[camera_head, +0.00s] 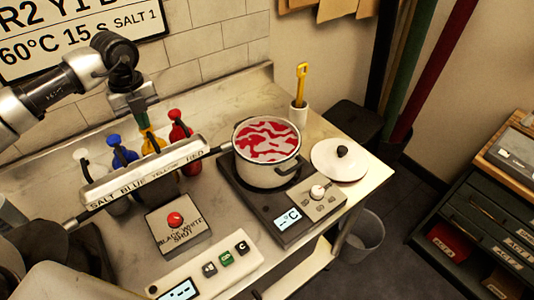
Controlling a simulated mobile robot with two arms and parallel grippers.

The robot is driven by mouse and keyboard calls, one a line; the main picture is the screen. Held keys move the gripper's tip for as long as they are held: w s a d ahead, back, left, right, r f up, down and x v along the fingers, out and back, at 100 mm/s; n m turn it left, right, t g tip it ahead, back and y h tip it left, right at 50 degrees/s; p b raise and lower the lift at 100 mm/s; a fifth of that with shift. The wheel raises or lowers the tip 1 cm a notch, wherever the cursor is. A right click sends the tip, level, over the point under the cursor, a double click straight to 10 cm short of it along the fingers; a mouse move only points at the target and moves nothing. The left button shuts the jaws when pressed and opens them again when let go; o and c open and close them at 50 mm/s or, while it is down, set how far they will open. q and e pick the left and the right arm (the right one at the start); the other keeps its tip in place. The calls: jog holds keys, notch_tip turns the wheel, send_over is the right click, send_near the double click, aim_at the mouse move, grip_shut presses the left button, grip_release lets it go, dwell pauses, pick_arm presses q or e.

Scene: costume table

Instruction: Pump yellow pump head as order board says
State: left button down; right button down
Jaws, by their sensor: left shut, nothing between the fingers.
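The yellow pump head (150,139) stands in the row of pump bottles behind a rack labelled SALT BLUE YELLOW RED (145,174). My left gripper (143,116) comes down from above, shut and empty, with its tips right over or on the yellow pump head. Contact cannot be told. A red pump (178,126) stands to its right, a blue pump (121,150) and a white one (82,158) to its left. The order board (85,35) shows "R2 Y1" and "60°C 15 s SALT 1", partly cut off. My right gripper is not in view.
A pot (266,150) with red and white contents sits on a hotplate (262,199). A lid (338,160) lies to its right. A red-button box (176,221) and a keypad panel (208,270) are in front. A bin (361,238) stands on the floor.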

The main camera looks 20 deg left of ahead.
pick_arm(q)
jog(key=shift+s+f, duration=0.1)
jog(key=shift+f, duration=0.4)
jog(key=shift+r+p, duration=1.2)
jog(key=shift+r, duration=0.65)
notch_tip(320, 180, up, 6)
jog(key=p, duration=0.4)
jog(key=shift+f, duration=0.1)
